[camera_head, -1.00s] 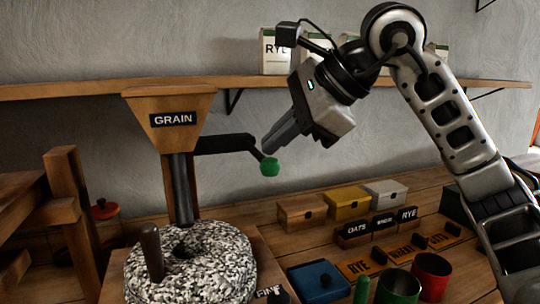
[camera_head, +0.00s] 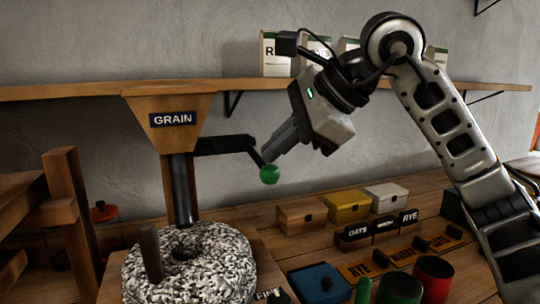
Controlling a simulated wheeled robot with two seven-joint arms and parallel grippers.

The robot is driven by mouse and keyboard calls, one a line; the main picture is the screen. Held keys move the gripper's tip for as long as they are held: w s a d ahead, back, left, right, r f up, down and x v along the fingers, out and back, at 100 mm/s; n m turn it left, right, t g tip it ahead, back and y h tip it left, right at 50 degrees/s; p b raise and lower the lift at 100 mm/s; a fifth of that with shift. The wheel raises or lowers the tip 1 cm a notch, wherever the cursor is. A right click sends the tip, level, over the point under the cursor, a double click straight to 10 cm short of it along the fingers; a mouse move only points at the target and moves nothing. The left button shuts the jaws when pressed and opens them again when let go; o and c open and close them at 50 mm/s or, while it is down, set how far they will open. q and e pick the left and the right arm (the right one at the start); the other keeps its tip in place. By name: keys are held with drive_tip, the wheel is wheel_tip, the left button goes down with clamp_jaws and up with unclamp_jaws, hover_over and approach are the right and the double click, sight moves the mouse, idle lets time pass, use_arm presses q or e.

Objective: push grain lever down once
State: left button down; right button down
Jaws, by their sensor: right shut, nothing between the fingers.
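The grain lever (camera_head: 222,145) is a dark arm reaching right from the wooden hopper labelled GRAIN (camera_head: 172,119). It ends in a bent rod with a green knob (camera_head: 269,174). My right gripper (camera_head: 268,154) comes in from the upper right, shut and empty. Its fingertips point down and left, just above the green knob. I cannot tell whether they touch it. Below the hopper stands a speckled millstone (camera_head: 215,268) with an upright handle (camera_head: 150,252). My left gripper is not in view.
Small boxes in wood (camera_head: 300,215), yellow (camera_head: 347,206) and white (camera_head: 385,196) stand on the bench behind label holders. A blue box (camera_head: 318,282), a green cup (camera_head: 400,287) and a red cup (camera_head: 433,278) are at the front. A wall shelf (camera_head: 70,91) runs behind my right arm.

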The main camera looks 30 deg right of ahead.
drive_tip(key=shift+f+b, duration=1.15)
drive_tip(key=shift+f, duration=0.3)
idle(0.9)
idle(0.5)
drive_tip(key=shift+r+p, duration=2.15)
drive_tip(key=shift+r, duration=0.15)
drive_tip(key=shift+r+p, duration=0.55)
drive_tip(key=shift+r, duration=0.2)
wheel_tip(320, 180, up, 5)
drive_tip(key=p, duration=0.4)
drive_tip(key=shift+f+p, duration=0.2)
drive_tip(key=shift+p, duration=0.2)
